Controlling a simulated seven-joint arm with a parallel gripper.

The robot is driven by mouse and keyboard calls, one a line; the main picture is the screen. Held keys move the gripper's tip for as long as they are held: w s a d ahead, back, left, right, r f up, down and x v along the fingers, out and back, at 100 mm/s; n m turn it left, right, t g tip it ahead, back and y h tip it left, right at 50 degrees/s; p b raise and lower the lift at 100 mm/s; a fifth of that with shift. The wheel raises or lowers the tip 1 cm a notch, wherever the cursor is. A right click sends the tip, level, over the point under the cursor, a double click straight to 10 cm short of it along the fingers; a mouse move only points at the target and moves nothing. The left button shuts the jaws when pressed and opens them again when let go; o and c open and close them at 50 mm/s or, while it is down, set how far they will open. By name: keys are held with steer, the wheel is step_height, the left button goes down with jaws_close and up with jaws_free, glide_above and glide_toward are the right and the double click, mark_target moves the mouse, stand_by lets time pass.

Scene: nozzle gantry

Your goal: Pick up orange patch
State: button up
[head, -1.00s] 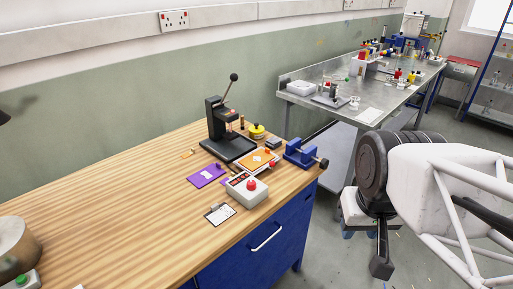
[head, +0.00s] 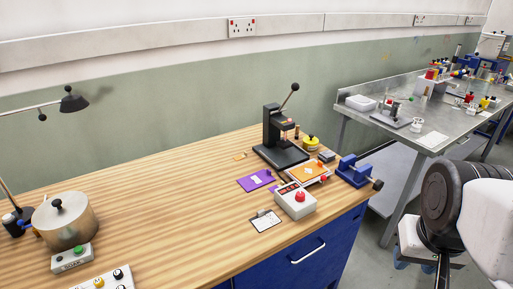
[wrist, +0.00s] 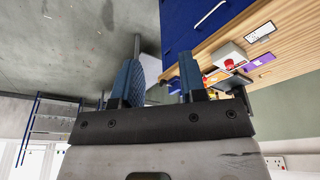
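A flat orange patch (head: 309,173) with a small white mark lies on a pale tray or board on the wooden bench, in front of the black lever press (head: 281,152). A purple patch (head: 257,180) with a white mark lies to its left, and shows in the wrist view (wrist: 262,60). A smaller, flat orange piece (head: 240,156) lies farther left, near the bench's back. My gripper (wrist: 160,78) is open, with its two blue fingers apart and nothing between them. It is off the bench, over the floor side. I cannot make out its fingers in the head view.
A control box (head: 295,201) with a red button stands in front of the orange patch. A blue vise (head: 358,171) is to its right, a yellow round thing (head: 311,143) behind. A metal pot (head: 66,222) stands at left. The middle of the bench is clear.

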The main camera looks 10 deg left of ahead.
stand_by(0.4)
